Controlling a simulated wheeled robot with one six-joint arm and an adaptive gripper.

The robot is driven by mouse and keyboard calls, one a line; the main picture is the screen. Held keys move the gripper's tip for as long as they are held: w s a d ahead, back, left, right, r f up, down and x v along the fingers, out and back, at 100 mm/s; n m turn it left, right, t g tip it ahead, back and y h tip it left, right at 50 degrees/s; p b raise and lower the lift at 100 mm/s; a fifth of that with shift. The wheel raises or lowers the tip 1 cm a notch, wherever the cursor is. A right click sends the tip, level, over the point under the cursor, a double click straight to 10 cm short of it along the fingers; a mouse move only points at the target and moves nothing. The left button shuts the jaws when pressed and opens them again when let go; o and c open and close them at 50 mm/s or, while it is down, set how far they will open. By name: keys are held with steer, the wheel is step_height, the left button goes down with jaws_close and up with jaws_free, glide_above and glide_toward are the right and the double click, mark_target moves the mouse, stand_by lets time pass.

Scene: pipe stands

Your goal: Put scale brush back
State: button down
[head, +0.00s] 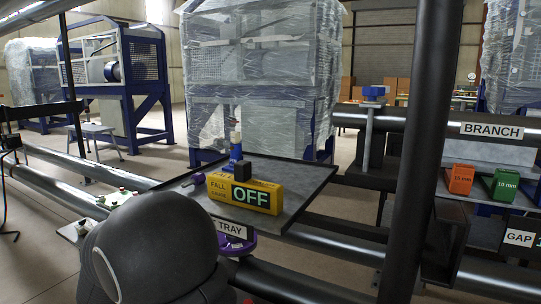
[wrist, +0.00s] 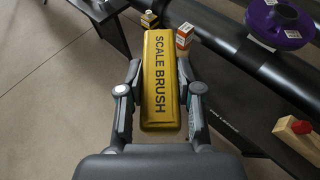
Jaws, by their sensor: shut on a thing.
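The scale brush (wrist: 160,75) is a long yellow block with dark lettering, seen in the wrist view. My gripper (wrist: 160,95) has one finger on each side of it and is shut on it. The brush points away from my gripper, over the floor beside a dark pipe. What its underside touches is hidden. In the head view I cannot make out the brush or my gripper; a dark rounded part of my arm fills the lower left.
A tray (head: 307,177) holds a yellow gauge (head: 244,193) reading OFF and a blue tool (head: 236,152). Orange (head: 459,180) and green (head: 503,185) blocks sit at right. A black post (head: 424,130) stands before them. The wrist view shows a small white-orange box (wrist: 184,38) and purple ring (wrist: 280,22).

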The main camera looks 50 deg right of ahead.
steer(key=w+d+r+m+g+h+b, duration=0.1)
steer(key=d+r+m+g+h, duration=0.1)
steer(key=d+r, duration=0.5)
steer(key=w+d+r+m+g+h+b, duration=0.1)
steer(key=w+d+r+m, duration=0.1)
steer(key=r, duration=0.8)
steer(key=w+d+r+m+g+h, duration=0.1)
steer(key=d+r+m+g+h, duration=0.1)
steer(key=d+r, duration=0.5)
steer(key=s+d+r+m+g+p, duration=0.1)
steer(key=s+d+r+m+g, duration=0.25)
steer(key=s+d, duration=0.35)
steer(key=s+d+r+m+g+p, duration=0.1)
steer(key=s+d+r+m+g, duration=0.3)
steer(key=s, duration=0.6)
steer(key=s+d+r+m+g+p, duration=0.1)
steer(key=s+d+r+m+g, duration=0.25)
steer(key=s+d+g, duration=0.35)
steer(key=shift+m+t, duration=0.4)
steer(key=shift+t, duration=0.35)
steer(key=f+b, duration=0.1)
steer(key=f, duration=0.1)
steer(key=f+b, duration=0.1)
steer(key=f, duration=0.1)
steer(key=s+f+b, duration=0.1)
steer(key=f, duration=0.1)
steer(key=shift+d+f, duration=0.15)
steer(key=shift+f, duration=1.45)
steer(key=shift+f, duration=0.8)
